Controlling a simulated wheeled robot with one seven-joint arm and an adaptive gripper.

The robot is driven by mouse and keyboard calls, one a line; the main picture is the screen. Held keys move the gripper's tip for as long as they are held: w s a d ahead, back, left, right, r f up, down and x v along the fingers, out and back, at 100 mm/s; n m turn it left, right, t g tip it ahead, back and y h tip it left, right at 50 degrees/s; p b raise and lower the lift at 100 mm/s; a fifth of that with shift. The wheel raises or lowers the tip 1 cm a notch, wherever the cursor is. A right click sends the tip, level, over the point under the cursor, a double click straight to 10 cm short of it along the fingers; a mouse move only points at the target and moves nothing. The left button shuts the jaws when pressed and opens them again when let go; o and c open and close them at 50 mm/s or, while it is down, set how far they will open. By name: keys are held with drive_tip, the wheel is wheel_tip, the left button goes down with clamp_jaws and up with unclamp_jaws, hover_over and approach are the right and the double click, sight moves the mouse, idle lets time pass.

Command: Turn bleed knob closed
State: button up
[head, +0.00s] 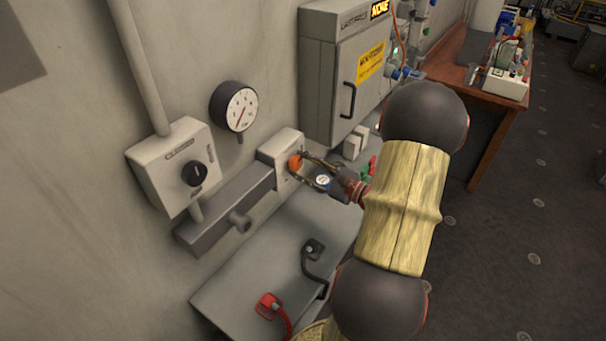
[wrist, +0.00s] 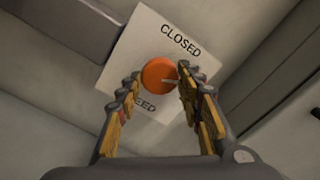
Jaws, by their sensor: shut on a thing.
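The round orange bleed knob (head: 295,162) sits on a pale plate on the wall box. My gripper (head: 303,165) reaches in from the right and is shut on the knob, with one finger on each side in the wrist view (wrist: 159,81).
Left of the knob are a dark grey block (head: 225,212), a dial gauge (head: 234,107) and a box with a black knob (head: 172,170). A grey cabinet (head: 342,75) hangs above right. A grey case (head: 240,295) with a dark handle is below.

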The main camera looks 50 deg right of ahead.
drive_tip(key=n+b, duration=0.2)
drive_tip(key=b, duration=0.1)
drive_tip(key=n+b, duration=0.1)
drive_tip(key=shift+f+n+b, duration=0.25)
drive_tip(key=shift+n+b, duration=0.1)
drive_tip(key=shift+n, duration=0.05)
drive_tip(key=n+b, duration=0.3)
drive_tip(key=b, duration=0.2)
drive_tip(key=shift+n+b, duration=0.3)
drive_tip(key=n+b, duration=0.2)
drive_tip(key=b, duration=0.2)
drive_tip(key=n+b, duration=0.3)
drive_tip(key=b, duration=0.1)
drive_tip(key=shift+r, duration=0.2)
drive_tip(key=shift+n, duration=0.3)
drive_tip(key=o, duration=1.2)
drive_tip(key=shift+r, duration=0.15)
drive_tip(key=shift+c, duration=0.2)
drive_tip(key=s+d, duration=0.1)
drive_tip(key=s, duration=1.1)
